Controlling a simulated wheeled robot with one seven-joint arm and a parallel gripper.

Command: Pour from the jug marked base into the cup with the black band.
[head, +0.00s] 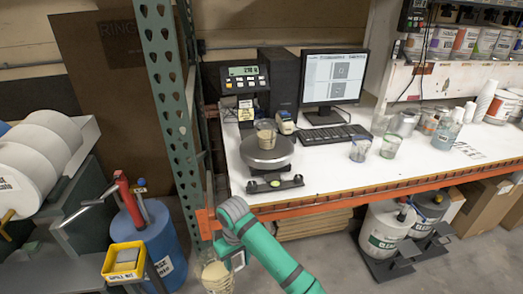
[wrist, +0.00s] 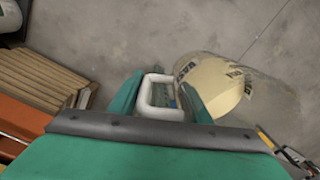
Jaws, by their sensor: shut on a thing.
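My gripper (wrist: 160,100) is shut on the white handle of a clear jug (wrist: 215,85) holding cream liquid. Dark lettering on the jug seems to read BASE, partly turned away. In the head view the jug (head: 216,277) hangs low at the bottom, in front of the bench, below the bench top and clear of it. A clear cup (head: 266,136) stands on the round scale (head: 267,152). Two more cups, one with a bluish band (head: 360,149) and one with a greenish band (head: 390,147), stand on the bench to its right. Which band is black I cannot tell.
The white bench (head: 320,178) has an orange front beam (head: 370,195). A green perforated post (head: 165,85) rises at the scale's left. A small dark stand (head: 275,184) lies before the scale. A monitor (head: 333,77) and keyboard (head: 337,134) are behind.

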